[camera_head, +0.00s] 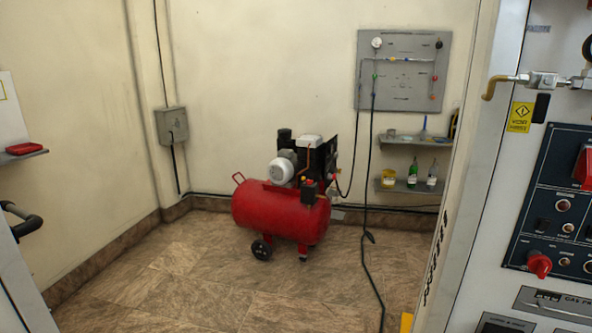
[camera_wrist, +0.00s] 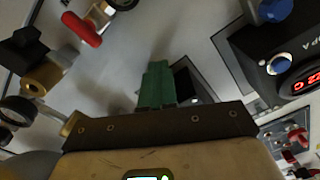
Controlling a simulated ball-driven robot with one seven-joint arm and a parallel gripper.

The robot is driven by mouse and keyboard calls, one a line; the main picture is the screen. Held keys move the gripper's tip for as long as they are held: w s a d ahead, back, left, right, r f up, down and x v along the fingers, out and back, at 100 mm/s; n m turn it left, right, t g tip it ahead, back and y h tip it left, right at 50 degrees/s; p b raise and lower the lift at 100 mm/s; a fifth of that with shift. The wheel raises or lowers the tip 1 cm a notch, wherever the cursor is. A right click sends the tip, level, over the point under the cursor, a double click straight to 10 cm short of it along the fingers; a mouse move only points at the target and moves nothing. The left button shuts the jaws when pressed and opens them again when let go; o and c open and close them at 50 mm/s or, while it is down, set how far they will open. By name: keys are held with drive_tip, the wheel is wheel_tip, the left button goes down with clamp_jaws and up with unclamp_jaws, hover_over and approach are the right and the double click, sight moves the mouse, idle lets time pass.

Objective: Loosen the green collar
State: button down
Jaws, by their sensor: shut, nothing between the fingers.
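My gripper (camera_wrist: 158,70) shows in the wrist view as two green fingers pressed together, standing out from a dark bar at the bottom middle. Nothing shows between them. It is not in the head view. I cannot make out a green collar with certainty in the wrist view; the fingers and bar hide part of the scene. In the head view a small green fitting (camera_head: 375,77) sits on the grey wall panel (camera_head: 400,97) at the back, with a dark hose hanging below it. It is too small to tell whether it is a collar.
In the wrist view, a red lever (camera_wrist: 82,28) and brass fitting (camera_wrist: 40,77) are at left, a blue knob (camera_wrist: 280,63) at right. In the head view, a red compressor (camera_head: 280,212) stands on the floor; a control cabinet (camera_head: 545,205) fills the right.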

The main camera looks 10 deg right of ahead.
drive_tip(key=shift+s+d+f+p, duration=0.1)
drive_tip(key=shift+s+d+p, duration=0.25)
drive_tip(key=shift+s+d, duration=0.45)
drive_tip(key=shift+d, duration=0.1)
idle(0.3)
drive_tip(key=f+p+v, duration=0.1)
drive_tip(key=p+v, duration=0.1)
drive_tip(key=v, duration=0.4)
drive_tip(key=shift+a, duration=0.25)
drive_tip(key=shift+w+f, duration=0.1)
